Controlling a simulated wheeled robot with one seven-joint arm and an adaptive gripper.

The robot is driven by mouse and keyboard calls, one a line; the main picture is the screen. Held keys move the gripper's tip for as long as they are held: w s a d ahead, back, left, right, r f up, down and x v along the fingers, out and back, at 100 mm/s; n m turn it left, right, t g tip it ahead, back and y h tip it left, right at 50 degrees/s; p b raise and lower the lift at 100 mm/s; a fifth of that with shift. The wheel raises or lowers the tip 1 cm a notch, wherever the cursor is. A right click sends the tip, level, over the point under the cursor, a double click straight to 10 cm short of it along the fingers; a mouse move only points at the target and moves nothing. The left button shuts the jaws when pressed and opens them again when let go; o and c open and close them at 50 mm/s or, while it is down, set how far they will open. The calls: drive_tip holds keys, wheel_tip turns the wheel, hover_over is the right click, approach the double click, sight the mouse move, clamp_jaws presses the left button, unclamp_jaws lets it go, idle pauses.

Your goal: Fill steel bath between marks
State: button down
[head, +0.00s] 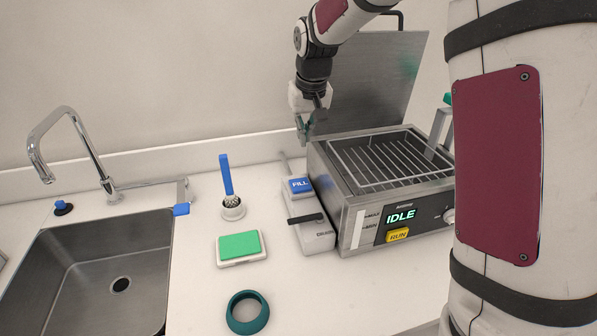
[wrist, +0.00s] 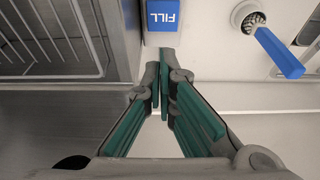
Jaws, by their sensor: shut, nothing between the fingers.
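The steel bath (head: 347,212) stands at the right of the counter, its lid raised and a wire rack inside. I cannot make out any water in it. Its front has a pale level strip (head: 358,228) beside MAX and MIN marks, a display (head: 401,216) reading IDLE and a yellow RUN button (head: 398,236). The blue FILL button (head: 299,185) sits on a white unit at the bath's left side; it also shows at the top of the wrist view (wrist: 162,15). My gripper (head: 303,138) is shut and empty, above and behind the FILL button, apart from it.
Below FILL is a unit with a black lever (head: 305,218), its lettering partly readable as DRAIN. Left of it are a blue-handled brush (head: 227,178) in a holder, a green pad (head: 239,245) and a teal ring (head: 233,318). A sink (head: 60,262) with tap is far left.

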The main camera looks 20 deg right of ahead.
sight(300, 179)
drive_tip(key=shift+f, duration=0.15)
drive_tip(key=x, duration=0.4)
drive_tip(key=p+x, duration=0.1)
drive_tip(key=x, duration=0.4)
drive_tip(key=s+p+x, duration=0.1)
drive_tip(key=x, duration=0.3)
drive_tip(key=shift+f, duration=0.45)
